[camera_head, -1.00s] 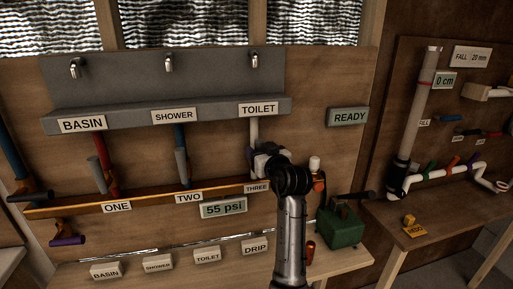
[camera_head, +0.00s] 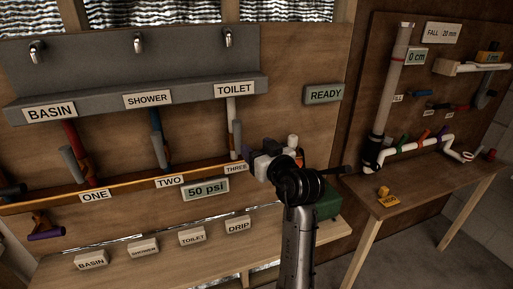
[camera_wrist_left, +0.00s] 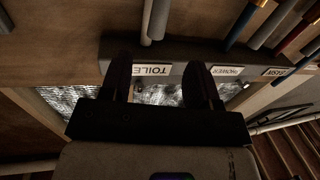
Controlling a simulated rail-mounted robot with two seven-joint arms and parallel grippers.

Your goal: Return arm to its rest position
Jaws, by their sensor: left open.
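My left arm (camera_head: 299,215) rises from the bottom of the head view, right of centre. My left gripper (camera_head: 262,165) is small and partly hidden by my dark wrist there, in front of the wall panel just below the toilet pipe. In the left wrist view its two dark fingers (camera_wrist_left: 158,78) stand wide apart with nothing between them. That view shows the TOILET sign (camera_wrist_left: 152,70) upside down beyond the fingers. My right gripper is in neither view.
The toilet pipe (camera_head: 231,110) and the THREE label (camera_head: 236,168) are close to my left gripper. A green box (camera_head: 328,205) stands on the bench behind my wrist. A gauge (camera_head: 205,189) reads 50 psi. A second bench (camera_head: 430,185) with white pipework is at right.

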